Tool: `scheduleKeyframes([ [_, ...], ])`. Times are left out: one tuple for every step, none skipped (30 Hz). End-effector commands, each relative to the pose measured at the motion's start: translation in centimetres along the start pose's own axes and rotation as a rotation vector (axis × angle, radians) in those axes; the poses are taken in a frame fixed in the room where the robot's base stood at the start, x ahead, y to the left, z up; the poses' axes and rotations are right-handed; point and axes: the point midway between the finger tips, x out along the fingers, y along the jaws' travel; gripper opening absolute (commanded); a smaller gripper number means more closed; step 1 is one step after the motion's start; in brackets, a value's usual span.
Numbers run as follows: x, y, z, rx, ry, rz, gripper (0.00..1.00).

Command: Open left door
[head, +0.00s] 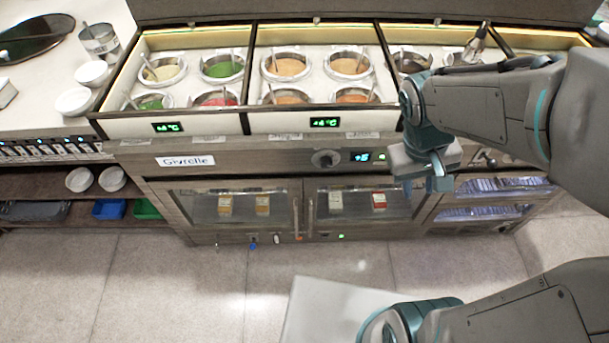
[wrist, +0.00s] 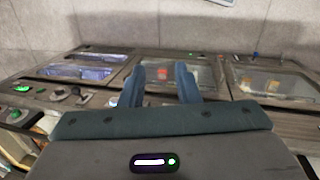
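The left door (head: 232,206) is a glass door in a metal frame under the counter, and it looks shut. Its vertical handle (head: 296,217) is at its right edge, beside the handle of the right door (head: 362,203). Yellowish boxes show behind the left glass. My gripper (head: 424,186) is up and to the right of the left door, in front of the right door's right end. In the wrist view my gripper (wrist: 160,84) has its two fingers apart with nothing between them. That view is turned over, so the left door (wrist: 275,83) is on its right side.
Sauce wells (head: 285,66) line the counter above the doors. A knob (head: 325,159) sticks out of the panel over them. Glass-fronted drawers (head: 490,186) are to the right. Shelves with bowls (head: 112,179) are at the left. The floor (head: 190,290) before the left door is clear.

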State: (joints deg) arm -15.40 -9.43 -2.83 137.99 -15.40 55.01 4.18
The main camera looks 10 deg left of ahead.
Motion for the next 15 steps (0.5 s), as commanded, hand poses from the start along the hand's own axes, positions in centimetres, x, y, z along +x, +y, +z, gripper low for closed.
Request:
scheduleKeyframes([
  [2.4, -0.8, -0.9, -0.065, -0.046, 0.036, 0.29],
  [3.2, -1.1, -1.4, -0.099, -0.068, 0.060, 0.29],
  [4.3, -1.5, -1.9, -0.145, -0.098, 0.092, 0.29],
  [5.1, -1.9, -2.4, -0.180, -0.118, 0.118, 0.29],
  [6.0, -2.2, -2.9, -0.215, -0.137, 0.144, 0.29],
  [7.1, -2.7, -3.5, -0.263, -0.163, 0.179, 0.29],
  [8.0, -3.1, -3.9, -0.298, -0.182, 0.207, 0.29],
  [8.8, -3.5, -4.4, -0.334, -0.199, 0.236, 0.29],
  [9.9, -4.1, -5.0, -0.382, -0.221, 0.275, 0.29],
  [10.8, -4.6, -5.5, -0.419, -0.236, 0.305, 0.29],
  [11.6, -5.1, -6.0, -0.456, -0.250, 0.337, 0.29],
  [12.8, -5.8, -6.6, -0.504, -0.270, 0.380, 0.29],
  [13.6, -6.3, -7.1, -0.540, -0.283, 0.413, 0.29],
  [14.5, -6.8, -7.5, -0.576, -0.295, 0.446, 0.29],
  [15.6, -7.5, -8.2, -0.625, -0.309, 0.491, 0.29],
])
